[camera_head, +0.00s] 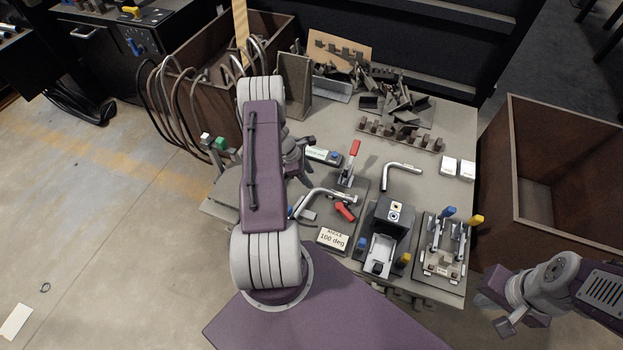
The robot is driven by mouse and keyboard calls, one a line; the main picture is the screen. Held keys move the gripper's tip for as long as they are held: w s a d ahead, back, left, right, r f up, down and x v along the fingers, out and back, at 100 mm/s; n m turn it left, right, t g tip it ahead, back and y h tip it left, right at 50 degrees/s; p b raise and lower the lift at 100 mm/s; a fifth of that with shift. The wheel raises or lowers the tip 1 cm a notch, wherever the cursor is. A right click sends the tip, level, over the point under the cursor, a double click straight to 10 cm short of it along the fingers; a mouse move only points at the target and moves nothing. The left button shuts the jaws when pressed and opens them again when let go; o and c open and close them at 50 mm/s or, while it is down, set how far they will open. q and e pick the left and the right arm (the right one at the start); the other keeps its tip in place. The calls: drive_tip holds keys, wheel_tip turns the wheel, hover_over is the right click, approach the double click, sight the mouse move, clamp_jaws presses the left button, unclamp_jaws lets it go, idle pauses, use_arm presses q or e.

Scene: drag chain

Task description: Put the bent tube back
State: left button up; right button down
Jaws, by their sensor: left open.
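A silver bent tube (400,168) lies on the grey table (455,210), right of the red-handled clamp. A second curved silver tube (327,194) sits at the bending fixture, beside the red part (345,212) and above the "ANGLE 100 deg" sign (333,238). My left gripper (302,158) is partly hidden behind my purple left arm. It is open and over the left part of the table, up and left of the second tube; I see nothing between its fingers. My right gripper (507,322) is low at the right, off the table, and its jaws are unclear.
A red-handled toggle clamp (350,165) stands upright between the tubes. A dark machine (388,235) and a clamp fixture with blue and yellow handles (445,250) stand at the front right. A brown pegged rack (400,135) and dark scrap lie behind. Brown bins flank the table.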

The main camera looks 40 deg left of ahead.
sight(319, 189)
use_arm(q)
drive_tip(key=b+x, duration=0.3)
drive_tip(key=x, duration=0.6)
drive_tip(key=shift+r, duration=0.15)
clamp_jaws()
